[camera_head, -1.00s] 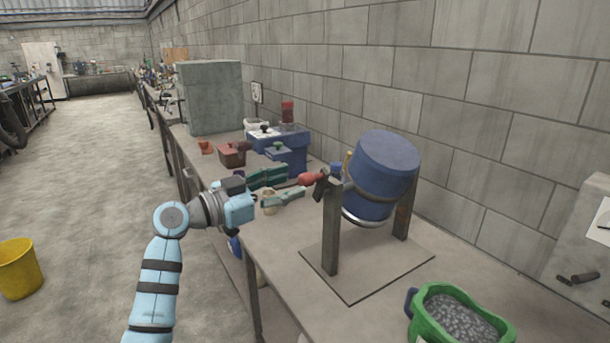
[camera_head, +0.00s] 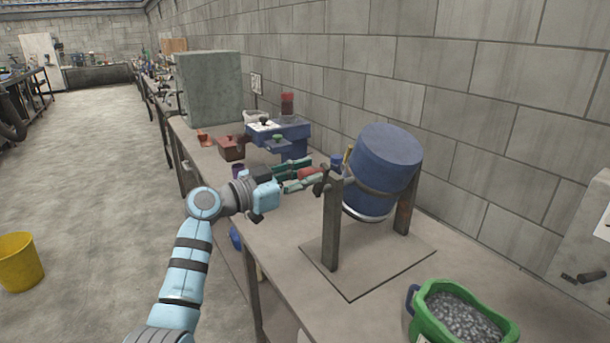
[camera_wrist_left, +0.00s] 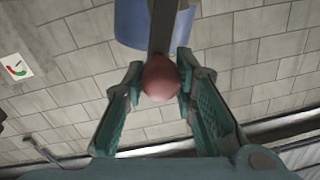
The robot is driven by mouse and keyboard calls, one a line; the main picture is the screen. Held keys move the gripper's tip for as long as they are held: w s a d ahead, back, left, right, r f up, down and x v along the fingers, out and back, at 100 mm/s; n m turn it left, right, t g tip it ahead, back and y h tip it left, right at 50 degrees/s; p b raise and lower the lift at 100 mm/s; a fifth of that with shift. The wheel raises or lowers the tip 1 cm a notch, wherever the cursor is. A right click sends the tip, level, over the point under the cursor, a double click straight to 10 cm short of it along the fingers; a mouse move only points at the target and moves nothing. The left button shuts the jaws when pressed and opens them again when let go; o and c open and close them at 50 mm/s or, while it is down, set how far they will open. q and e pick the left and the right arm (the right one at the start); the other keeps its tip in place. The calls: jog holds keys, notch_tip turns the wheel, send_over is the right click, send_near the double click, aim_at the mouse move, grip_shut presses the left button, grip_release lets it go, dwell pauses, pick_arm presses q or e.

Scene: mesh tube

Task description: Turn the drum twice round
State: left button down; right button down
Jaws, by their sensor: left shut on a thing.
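The blue drum (camera_head: 385,160) hangs tilted in a stand with dark posts (camera_head: 332,230) on the bench. A crank with a red knob (camera_head: 309,174) sticks out on the stand's left side. My left gripper (camera_head: 305,179) has its green fingers around the knob. In the left wrist view the round knob (camera_wrist_left: 160,77) sits between the two fingertips, with the dark crank arm and part of the blue drum (camera_wrist_left: 132,24) behind it. The far side of the drum is hidden. My right gripper is not in view.
A green tub of grey gravel (camera_head: 460,312) stands at the bench's front right. Blue boxes (camera_head: 280,135) and a reddish box (camera_head: 231,147) stand behind my gripper, before a large grey block (camera_head: 209,92). A yellow bucket (camera_head: 18,262) is on the floor at left.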

pick_arm(q)
jog(key=shift+f, duration=0.1)
jog(key=shift+s+f+b, duration=0.1)
jog(key=shift+f+b, duration=0.1)
jog(key=shift+b, duration=0.45)
jog(key=shift+s+d+f+m+b, duration=0.4)
jog(key=shift+m+b, duration=0.8)
jog(key=shift+b, duration=0.7)
jog(key=shift+s+d+f+m+b, duration=0.25)
jog(key=shift+s+f+m+b, duration=0.2)
jog(key=shift+m+b, duration=1.15)
jog(key=shift+s+d+f+m+b, duration=0.4)
jog(key=shift+m+b, duration=0.4)
jog(key=shift+b, duration=1.45)
jog(key=c, duration=1.3)
grip_release()
jog(key=shift+s+a, duration=0.1)
jog(key=shift+a, duration=0.05)
